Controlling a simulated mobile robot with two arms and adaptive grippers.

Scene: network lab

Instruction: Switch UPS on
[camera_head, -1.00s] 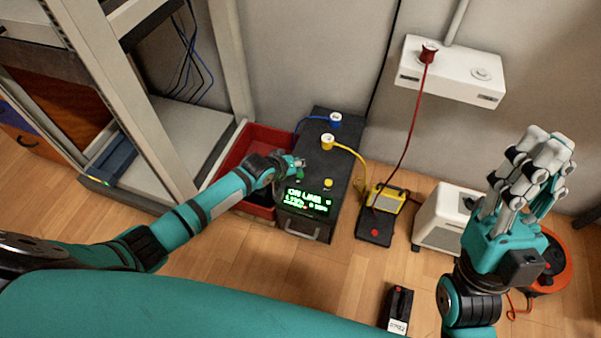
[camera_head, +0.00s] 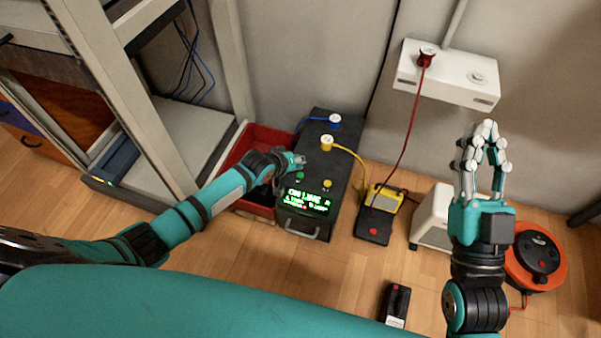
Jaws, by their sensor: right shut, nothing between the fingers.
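The UPS (camera_head: 340,150) is a dark box on the floor. Its front display (camera_head: 308,200) is lit with green text that seems to read "ON LINE". A green button (camera_head: 300,175) and a yellow button (camera_head: 328,184) sit on its top near the display. My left gripper (camera_head: 299,159) is over the UPS's left edge, just behind the green button and apart from it in the picture; its small fingers do not show whether they are open. My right gripper (camera_head: 487,126) is shut and empty, pointing up at the right, well away from the UPS.
Blue (camera_head: 335,120) and yellow (camera_head: 326,143) plugs sit in the UPS top. A red crate (camera_head: 232,158) stands left of it. A yellow-black device (camera_head: 378,215), a white box (camera_head: 431,218) and an orange cable reel (camera_head: 535,257) stand right. A red plug (camera_head: 426,57) is in the wall socket box.

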